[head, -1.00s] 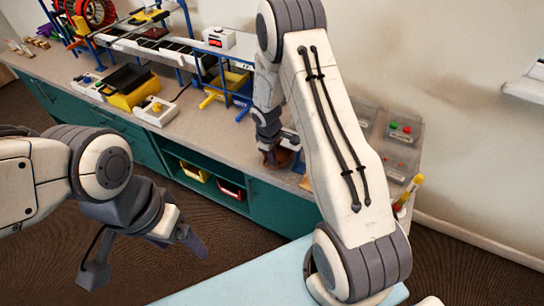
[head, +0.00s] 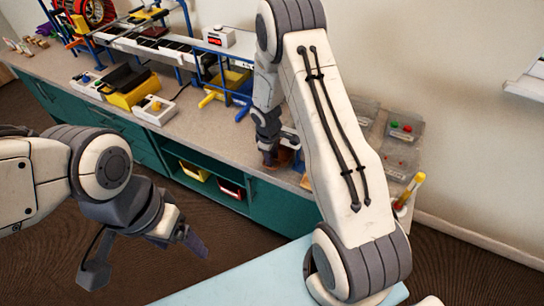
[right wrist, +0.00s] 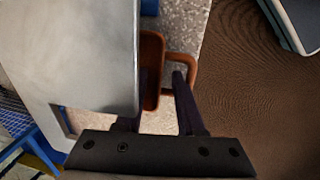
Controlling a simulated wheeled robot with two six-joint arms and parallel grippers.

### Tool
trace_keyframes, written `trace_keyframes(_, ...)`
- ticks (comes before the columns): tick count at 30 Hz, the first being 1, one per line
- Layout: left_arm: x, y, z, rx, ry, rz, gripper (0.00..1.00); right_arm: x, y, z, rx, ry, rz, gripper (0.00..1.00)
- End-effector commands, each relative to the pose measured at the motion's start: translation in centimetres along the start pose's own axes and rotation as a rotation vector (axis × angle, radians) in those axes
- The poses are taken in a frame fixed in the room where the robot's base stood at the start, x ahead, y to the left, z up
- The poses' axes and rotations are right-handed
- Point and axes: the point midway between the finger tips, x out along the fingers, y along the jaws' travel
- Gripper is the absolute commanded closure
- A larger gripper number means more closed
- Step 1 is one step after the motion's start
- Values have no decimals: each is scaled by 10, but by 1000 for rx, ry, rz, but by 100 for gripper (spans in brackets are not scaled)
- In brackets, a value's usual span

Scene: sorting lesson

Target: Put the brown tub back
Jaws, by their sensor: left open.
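The brown tub (head: 284,157) is on or just above the grey counter (head: 215,120), beside my right gripper (head: 268,158) and partly hidden by my right arm. In the right wrist view, the tub (right wrist: 152,62) shows as a reddish-brown wall with a looped handle (right wrist: 186,57). My right gripper's fingers (right wrist: 157,98) stand apart there, one overlapping the handle loop and the other partly behind a pale panel. Whether they grip the tub is unclear. My left gripper (head: 192,242) is open and empty over the floor, away from the counter.
Yellow (head: 194,171) and red (head: 231,189) bins sit in the counter's lower shelf. A blue frame with a yellow bin (head: 233,79) stands left of the tub. Clear boxes (head: 402,135) are at right. A large pale panel (right wrist: 75,50) blocks much of the right wrist view.

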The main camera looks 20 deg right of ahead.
Motion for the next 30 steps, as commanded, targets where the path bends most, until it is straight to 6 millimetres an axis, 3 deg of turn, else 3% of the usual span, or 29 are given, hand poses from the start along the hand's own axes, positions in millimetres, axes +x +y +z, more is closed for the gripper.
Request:
trace_keyframes(5, -1, 0, 0, 0, 0, 0, 20, -7, 0, 0, 0, 1, 1, 63)
trace_keyframes(15, -8, 1, 0, 0, 0, 0, 20, -70, 1, -1, -1, 4, 4, 63)
trace_keyframes(21, -9, 1, 0, 0, 0, 0, 20, -97, 0, 0, 1, 2, 2, 63)
trace_keyframes(30, -10, 1, 0, 0, 0, 0, 20, -107, -2, -1, -1, 1, 0, 63)
